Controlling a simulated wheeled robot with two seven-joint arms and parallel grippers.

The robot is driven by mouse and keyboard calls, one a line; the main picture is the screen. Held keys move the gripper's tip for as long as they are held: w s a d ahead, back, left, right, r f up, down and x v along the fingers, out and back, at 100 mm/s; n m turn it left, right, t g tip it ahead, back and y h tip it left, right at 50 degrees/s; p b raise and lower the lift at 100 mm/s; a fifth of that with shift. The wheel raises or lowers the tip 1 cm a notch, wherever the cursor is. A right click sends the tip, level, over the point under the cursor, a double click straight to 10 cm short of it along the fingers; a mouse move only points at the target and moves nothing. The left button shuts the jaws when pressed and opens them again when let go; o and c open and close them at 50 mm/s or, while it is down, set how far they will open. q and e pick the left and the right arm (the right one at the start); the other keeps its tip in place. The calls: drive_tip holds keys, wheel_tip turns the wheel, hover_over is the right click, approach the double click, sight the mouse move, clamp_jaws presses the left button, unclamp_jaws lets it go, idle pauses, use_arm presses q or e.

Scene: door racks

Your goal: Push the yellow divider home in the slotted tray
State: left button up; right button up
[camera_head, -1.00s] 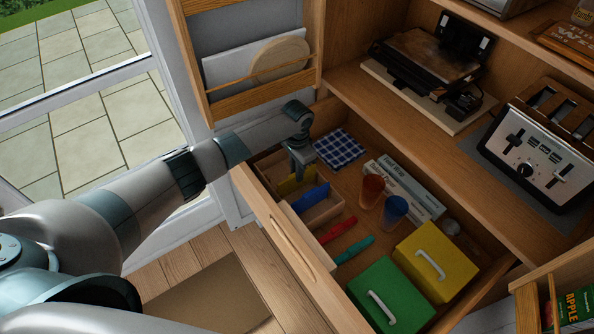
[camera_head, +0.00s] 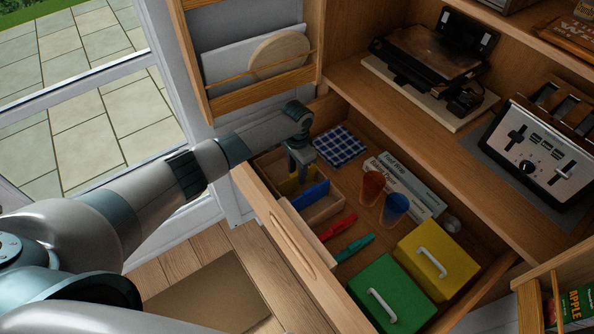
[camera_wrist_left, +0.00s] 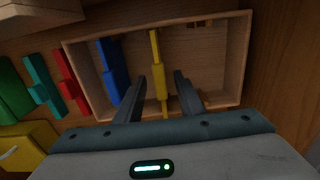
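The slotted tray (camera_wrist_left: 213,77) is a wooden box at the left end of the open drawer; it also shows in the head view (camera_head: 322,212). The yellow divider (camera_wrist_left: 158,65) stands across the tray, and part of it shows below my gripper in the head view (camera_head: 286,187). A blue divider (camera_wrist_left: 110,70) stands to its left in the wrist view, and it shows in the head view (camera_head: 311,195). My left gripper (camera_wrist_left: 160,76) is open above the tray, one finger on each side of the yellow divider with gaps. How deep the divider sits is unclear. My right gripper is out of view.
A red piece (camera_head: 339,227) and a teal piece (camera_head: 355,247) lie beside the tray. Orange (camera_head: 371,187) and blue cups (camera_head: 395,208), a checked cloth (camera_head: 339,146), and green (camera_head: 390,292) and yellow boxes (camera_head: 436,260) fill the drawer. The shelf edge overhangs at the back.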

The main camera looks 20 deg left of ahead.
use_arm(q)
drive_tip(key=shift+r, duration=0.15)
wheel_tip(320, 180, up, 17)
drive_tip(key=b, duration=0.4)
idle(0.4)
idle(0.8)
